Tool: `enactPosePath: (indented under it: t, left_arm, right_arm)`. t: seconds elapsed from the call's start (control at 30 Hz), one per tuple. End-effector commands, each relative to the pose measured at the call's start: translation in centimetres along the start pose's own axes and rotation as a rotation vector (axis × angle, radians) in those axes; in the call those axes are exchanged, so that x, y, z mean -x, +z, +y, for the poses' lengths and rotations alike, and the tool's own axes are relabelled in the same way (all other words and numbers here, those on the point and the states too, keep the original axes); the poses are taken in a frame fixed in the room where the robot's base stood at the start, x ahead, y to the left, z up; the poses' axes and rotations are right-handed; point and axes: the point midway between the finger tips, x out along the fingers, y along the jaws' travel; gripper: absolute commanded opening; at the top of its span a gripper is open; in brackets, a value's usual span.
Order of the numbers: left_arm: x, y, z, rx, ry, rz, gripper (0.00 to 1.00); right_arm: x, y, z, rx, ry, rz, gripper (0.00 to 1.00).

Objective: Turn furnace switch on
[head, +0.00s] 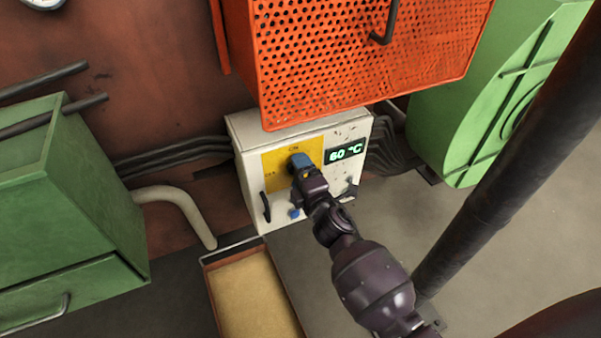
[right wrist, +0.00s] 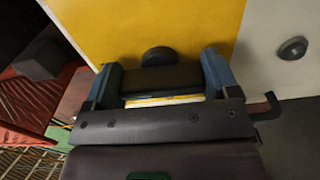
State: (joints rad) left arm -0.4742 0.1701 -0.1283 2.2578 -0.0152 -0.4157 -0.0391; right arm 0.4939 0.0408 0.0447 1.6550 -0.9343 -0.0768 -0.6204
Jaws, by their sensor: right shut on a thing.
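The white control box (head: 246,186) hangs low on the wall with a yellow panel (head: 276,178) and a lit display (head: 345,151) reading 60 °C. Labels on the panel read ON at the top and apparently OFF at the left. My right gripper (head: 299,161) is at the panel, just below the ON label, and hides most of the furnace switch. In the right wrist view its two blue fingers stand on both sides of the dark switch handle (right wrist: 160,78), shut on it. The switch's exact angle is hard to tell. My left gripper is not in view.
An orange perforated housing (head: 350,60) overhangs the box. Green cabinets stand at the left (head: 70,200) and right (head: 480,110). A tray with a tan bottom and a rim (head: 232,252) lies below the box. Dark cables (head: 175,152) run beside it. Grey floor is open to the right.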

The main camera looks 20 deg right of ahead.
Motion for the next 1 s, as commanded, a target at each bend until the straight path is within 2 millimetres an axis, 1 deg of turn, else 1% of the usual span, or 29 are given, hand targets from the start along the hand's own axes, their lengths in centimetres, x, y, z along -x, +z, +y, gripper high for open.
enactPosePath:
  t: [0.03,0.07,0.17,0.2,0.43,0.57,0.73,1.0]
  left_arm:
    - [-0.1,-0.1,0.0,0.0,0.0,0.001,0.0]
    - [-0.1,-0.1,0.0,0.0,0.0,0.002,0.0]
    - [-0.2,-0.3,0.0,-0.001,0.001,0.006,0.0]
    - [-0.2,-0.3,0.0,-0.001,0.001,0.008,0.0]
    - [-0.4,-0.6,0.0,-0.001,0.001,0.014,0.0]
    - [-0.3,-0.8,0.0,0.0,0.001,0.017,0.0]
    - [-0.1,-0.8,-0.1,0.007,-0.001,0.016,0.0]
    - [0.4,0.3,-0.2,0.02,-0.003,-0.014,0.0]
  right_arm:
    - [0.0,0.0,0.0,-0.004,0.0,-0.001,0.57]
    - [0.0,0.0,0.0,-0.004,0.0,-0.001,0.82]
    - [0.0,0.0,0.0,-0.004,0.0,-0.001,0.98]
    - [0.0,0.0,0.0,-0.003,0.0,-0.001,1.0]
    - [0.1,0.0,0.0,-0.002,0.0,0.0,1.0]
    - [0.8,0.0,0.0,-0.002,0.0,-0.001,1.0]
    - [3.1,0.0,0.1,-0.002,0.001,-0.001,1.0]
    - [7.6,0.0,0.1,-0.003,0.001,-0.002,1.0]
